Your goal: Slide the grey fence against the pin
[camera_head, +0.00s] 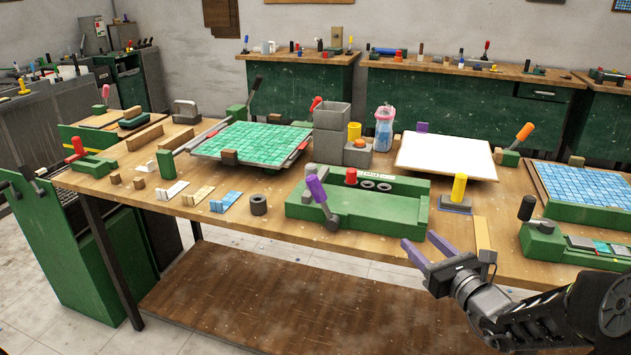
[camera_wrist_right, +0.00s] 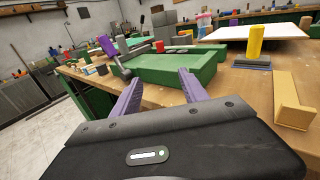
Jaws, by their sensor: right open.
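A low grey piece with an upright yellow cylinder (camera_head: 459,188) has its grey base (camera_head: 456,206) on the table, right of a green fixture (camera_head: 375,222); it looks like the grey fence, but I cannot be sure. It also shows at upper right in the right wrist view (camera_wrist_right: 253,62). I cannot single out the pin. My right gripper (camera_head: 417,238) has purple fingers, spread apart and empty, at the table's front edge, left of and nearer than the grey piece. The right wrist view shows its fingers (camera_wrist_right: 159,76) pointing toward the green fixture. My left gripper is not in view.
A purple-handled clamp (camera_head: 317,189) stands at the fixture's left. A tan wooden strip (camera_head: 482,233) lies right of the grey piece. A white board (camera_head: 445,156) lies behind. Another green fixture (camera_head: 540,238) is at right. Bare tabletop lies between the green fixture and the grey piece.

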